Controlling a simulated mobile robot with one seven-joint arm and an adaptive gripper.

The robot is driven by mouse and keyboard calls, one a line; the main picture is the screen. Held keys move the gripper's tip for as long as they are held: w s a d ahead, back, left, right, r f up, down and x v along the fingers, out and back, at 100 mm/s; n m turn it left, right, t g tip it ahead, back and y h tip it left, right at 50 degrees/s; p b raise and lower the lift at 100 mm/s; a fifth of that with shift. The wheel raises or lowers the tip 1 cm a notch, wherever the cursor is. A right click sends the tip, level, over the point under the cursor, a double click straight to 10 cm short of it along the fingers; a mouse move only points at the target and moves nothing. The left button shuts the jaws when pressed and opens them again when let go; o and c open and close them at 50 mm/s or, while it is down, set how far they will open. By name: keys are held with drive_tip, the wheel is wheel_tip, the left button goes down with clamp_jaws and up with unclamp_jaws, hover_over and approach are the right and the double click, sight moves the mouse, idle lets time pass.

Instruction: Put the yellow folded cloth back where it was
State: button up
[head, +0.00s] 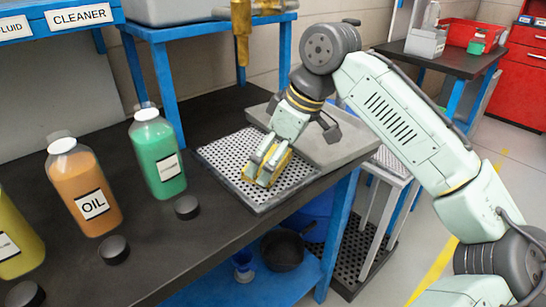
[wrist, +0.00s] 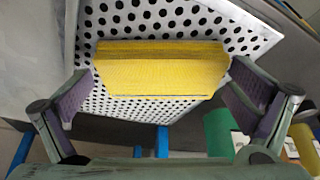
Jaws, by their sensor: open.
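The yellow folded cloth (wrist: 160,70) lies on a perforated metal tray (wrist: 115,108) on the dark workbench. In the head view the cloth (head: 274,172) shows only partly, as my gripper covers some of it. My gripper (head: 264,168) points down over the cloth at the tray. In the wrist view my gripper (wrist: 165,100) is open, with one finger off each end of the cloth. The fingers look apart from the cloth. Whether the fingertips touch the tray cannot be told.
An orange OIL bottle (head: 85,185) and a green bottle (head: 157,155) stand left of the tray, with black caps (head: 187,207) before them. A grey flat tray (head: 335,145) lies behind right. A blue-legged shelf (head: 135,75) and a brass tap (head: 241,25) stand behind.

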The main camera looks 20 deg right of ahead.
drive_tip(key=v, duration=1.2)
